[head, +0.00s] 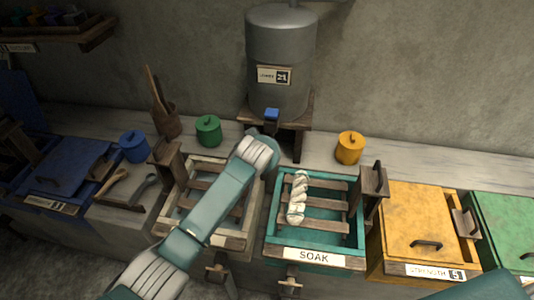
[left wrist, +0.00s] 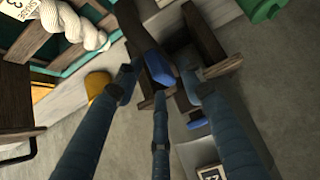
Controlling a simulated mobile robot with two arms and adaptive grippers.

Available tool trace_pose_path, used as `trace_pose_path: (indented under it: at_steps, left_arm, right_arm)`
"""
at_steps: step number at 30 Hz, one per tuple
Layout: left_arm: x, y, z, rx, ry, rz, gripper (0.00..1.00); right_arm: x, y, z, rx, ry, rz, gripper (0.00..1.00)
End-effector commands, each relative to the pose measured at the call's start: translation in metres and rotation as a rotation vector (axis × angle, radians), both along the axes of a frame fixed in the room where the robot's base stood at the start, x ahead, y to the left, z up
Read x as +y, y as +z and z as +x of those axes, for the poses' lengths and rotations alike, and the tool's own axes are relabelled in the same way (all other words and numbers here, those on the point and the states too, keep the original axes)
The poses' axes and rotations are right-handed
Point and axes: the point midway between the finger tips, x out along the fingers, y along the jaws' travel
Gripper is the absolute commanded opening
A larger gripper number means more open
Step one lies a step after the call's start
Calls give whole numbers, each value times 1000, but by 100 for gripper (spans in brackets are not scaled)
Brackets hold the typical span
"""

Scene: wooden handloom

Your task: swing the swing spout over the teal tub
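The teal tub (head: 315,258) labelled SOAK stands right of my left forearm, with wooden slats and a pale twisted skein (head: 298,197) across it. Its edge and the skein show at the upper left of the left wrist view (left wrist: 80,25). A blue block (left wrist: 162,68) on a dark wooden piece, seemingly the swing spout (left wrist: 215,62), lies between the spread fingers of my left gripper (left wrist: 160,82). The fingers look open around the block; contact is unclear. My right gripper is out of view.
A grey tank (head: 280,60) stands on a wooden stand behind. A pale wooden tub (head: 235,242) is under my left forearm. Orange (head: 350,147) and green (head: 208,130) pots flank the tank. A yellow bin (head: 418,222) is right of the teal tub, beside a wooden post (head: 374,185).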

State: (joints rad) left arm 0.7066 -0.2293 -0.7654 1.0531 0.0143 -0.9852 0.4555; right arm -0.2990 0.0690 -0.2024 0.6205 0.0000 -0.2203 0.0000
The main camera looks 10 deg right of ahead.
Motion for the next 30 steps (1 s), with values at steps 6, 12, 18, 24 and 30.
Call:
trace_pose_path:
  at_steps: [6,12,18,24,30]
  left_arm:
    - [2,-1,-1,3,2,2,39]
    - [6,9,-11,3,2,1,39]
    - [15,36,-34,1,1,0,39]
    - [26,63,-60,1,1,0,39]
    - [32,80,-75,2,1,1,39]
  right_arm:
    - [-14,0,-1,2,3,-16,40]
    - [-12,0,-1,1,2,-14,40]
    - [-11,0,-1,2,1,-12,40]
    - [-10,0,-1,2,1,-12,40]
    - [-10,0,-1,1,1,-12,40]
